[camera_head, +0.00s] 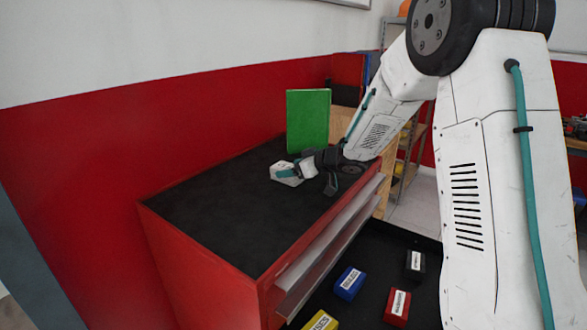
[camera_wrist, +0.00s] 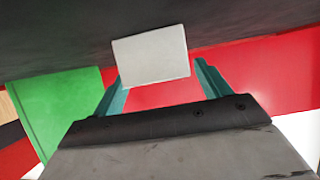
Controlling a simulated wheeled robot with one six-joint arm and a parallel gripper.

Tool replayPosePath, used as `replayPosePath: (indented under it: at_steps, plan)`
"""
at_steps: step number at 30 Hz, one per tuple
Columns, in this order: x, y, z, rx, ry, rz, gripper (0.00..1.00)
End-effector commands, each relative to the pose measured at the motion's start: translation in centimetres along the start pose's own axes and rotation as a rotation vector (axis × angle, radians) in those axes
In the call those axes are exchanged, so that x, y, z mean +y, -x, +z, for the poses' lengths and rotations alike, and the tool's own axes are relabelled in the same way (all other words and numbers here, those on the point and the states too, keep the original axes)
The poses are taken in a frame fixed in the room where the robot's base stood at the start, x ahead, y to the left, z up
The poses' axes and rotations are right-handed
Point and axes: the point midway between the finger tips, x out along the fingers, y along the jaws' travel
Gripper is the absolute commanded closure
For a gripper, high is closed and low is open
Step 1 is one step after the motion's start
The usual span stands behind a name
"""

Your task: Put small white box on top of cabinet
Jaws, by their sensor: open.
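The small white box (camera_head: 285,179) rests on the dark top of the red cabinet (camera_head: 215,210), near the back part, left of a green book-like block. In the wrist view the white box (camera_wrist: 150,56) shows as a pale face against the dark cabinet top. My gripper (camera_head: 288,172) is low over the cabinet top, reaching in from the right. In the wrist view its two teal fingers (camera_wrist: 160,82) are apart, one on either side of the box's near edge. I cannot tell whether they touch the box.
The green block (camera_head: 308,120) stands upright behind my gripper. The front part of the cabinet top is clear. Drawers (camera_head: 325,245) stick out on the cabinet's right side. Below are blue (camera_head: 349,283), red (camera_head: 397,306), black (camera_head: 415,264) and yellow (camera_head: 321,321) labelled boxes.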

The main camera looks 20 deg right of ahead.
Motion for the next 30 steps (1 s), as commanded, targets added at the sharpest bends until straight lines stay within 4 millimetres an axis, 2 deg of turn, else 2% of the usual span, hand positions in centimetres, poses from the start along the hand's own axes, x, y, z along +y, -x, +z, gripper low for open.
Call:
replayPosePath:
  at_steps: [5, 12, 18, 21, 26, 30]
  plan:
    - [0.1, 1.9, -0.3, 0.001, 0.001, 0.002, 0.24]
    - [0.1, 7.2, -0.3, 0.002, 0.000, 0.004, 0.24]
    - [0.1, 10.6, -0.2, 0.001, 0.001, 0.003, 0.24]
    - [0.1, 11.6, -0.2, 0.001, 0.000, 0.002, 0.24]
    - [0.0, 12.1, -0.2, 0.000, 0.001, 0.002, 0.24]
    - [0.5, 12.9, -1.6, -0.006, 0.023, 0.096, 0.24]
